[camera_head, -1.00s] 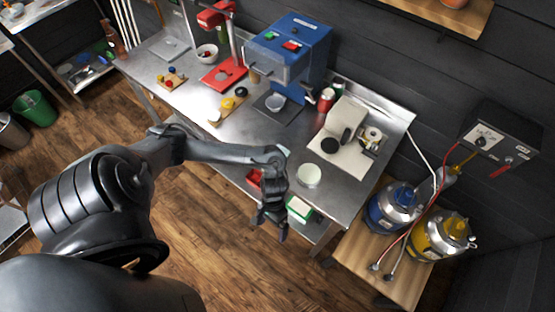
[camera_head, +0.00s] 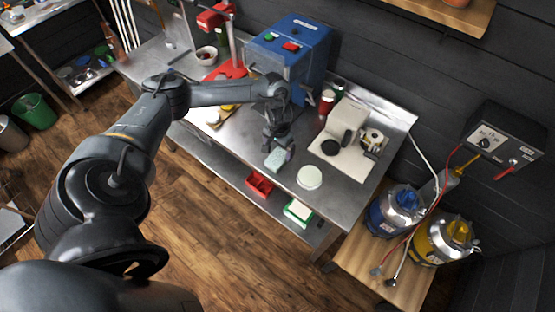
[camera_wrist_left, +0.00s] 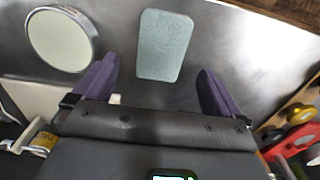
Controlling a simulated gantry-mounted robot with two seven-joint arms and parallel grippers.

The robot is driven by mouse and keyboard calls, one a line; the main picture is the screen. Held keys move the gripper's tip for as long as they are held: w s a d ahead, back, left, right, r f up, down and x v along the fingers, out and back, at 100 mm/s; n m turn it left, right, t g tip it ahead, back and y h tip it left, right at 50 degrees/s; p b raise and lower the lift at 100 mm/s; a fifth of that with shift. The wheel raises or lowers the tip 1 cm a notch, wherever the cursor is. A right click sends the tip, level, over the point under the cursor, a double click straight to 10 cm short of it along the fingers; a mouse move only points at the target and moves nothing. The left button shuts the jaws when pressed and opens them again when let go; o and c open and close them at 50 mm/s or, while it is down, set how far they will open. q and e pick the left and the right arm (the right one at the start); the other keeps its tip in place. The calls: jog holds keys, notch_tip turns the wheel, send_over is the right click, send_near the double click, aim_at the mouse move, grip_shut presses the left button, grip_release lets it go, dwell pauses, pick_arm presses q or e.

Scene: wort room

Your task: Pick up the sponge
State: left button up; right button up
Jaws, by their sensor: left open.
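The sponge (camera_head: 275,160) is a pale blue-green rounded block lying on the steel table near its front edge. In the left wrist view the sponge (camera_wrist_left: 165,45) lies ahead of the fingers, roughly centred between them. My left gripper (camera_head: 277,146) is above the table, just behind the sponge in the head view. In the left wrist view my left gripper (camera_wrist_left: 160,82) has its two purple fingers wide apart with nothing between them. The fingers look apart from the sponge. My right gripper is in neither view.
A pale round dish (camera_head: 309,177) lies right of the sponge and also shows in the left wrist view (camera_wrist_left: 60,40). A blue machine (camera_head: 290,50) stands behind. A white mat (camera_head: 350,150) holds a black disc. A red tray (camera_head: 259,184) sits on the lower shelf.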

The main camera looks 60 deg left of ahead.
aim_at(277, 158)
pick_arm(q)
jog(key=shift+s+f+p, duration=0.15)
jog(key=shift+f+p, duration=0.1)
jog(key=shift+f, duration=1.2)
jog(key=shift+s+f+p, duration=0.1)
jog(key=shift+f+p, duration=0.1)
jog(key=shift+f, duration=1.2)
jog(key=c, duration=1.2)
jog(key=shift+r, duration=0.2)
jog(key=shift+r, duration=0.6)
notch_tip(277, 158, up, 3)
jog(key=shift+f+b, duration=0.2)
jog(key=shift+b, duration=0.1)
jog(key=w+d+r, duration=0.1)
jog(key=d+r, duration=0.2)
jog(key=d, duration=0.2)
jog(key=w+d+r+p, duration=0.1)
jog(key=w+d+r, duration=0.1)
jog(key=d+r, duration=0.2)
jog(key=shift+w+d+p, duration=0.3)
jog(key=shift+d, duration=0.85)
